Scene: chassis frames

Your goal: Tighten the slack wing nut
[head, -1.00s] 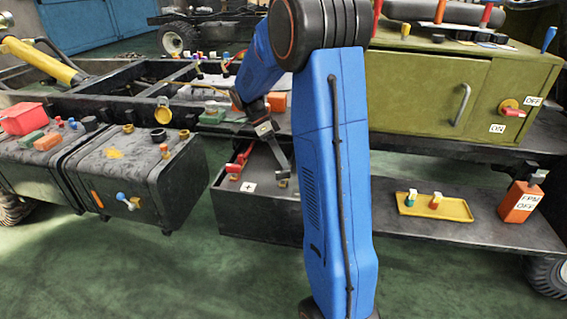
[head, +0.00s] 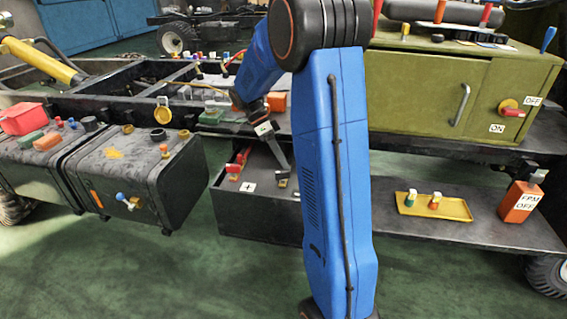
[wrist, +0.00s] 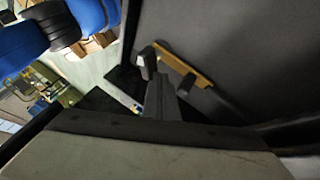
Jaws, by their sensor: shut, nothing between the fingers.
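My gripper (head: 281,162) reaches down into the open black box marked "+" in the head view. Its fingers are shut and empty. A small brass-coloured piece (head: 283,183) shows just below the fingertips. In the wrist view my shut fingers (wrist: 157,78) point at a brass-coloured bar (wrist: 190,66) with dark upright ends, against a dark wall. This may be the wing nut or its clamp, but I cannot tell which. The fingertips overlap the bar's near end in this view, and contact is unclear.
The black box (head: 262,222) has red parts (head: 238,163) at its left. A black tank (head: 140,170) stands farther left. A yellow tray (head: 425,212) and an orange can (head: 520,202) sit on the right shelf, below a green cabinet (head: 425,85).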

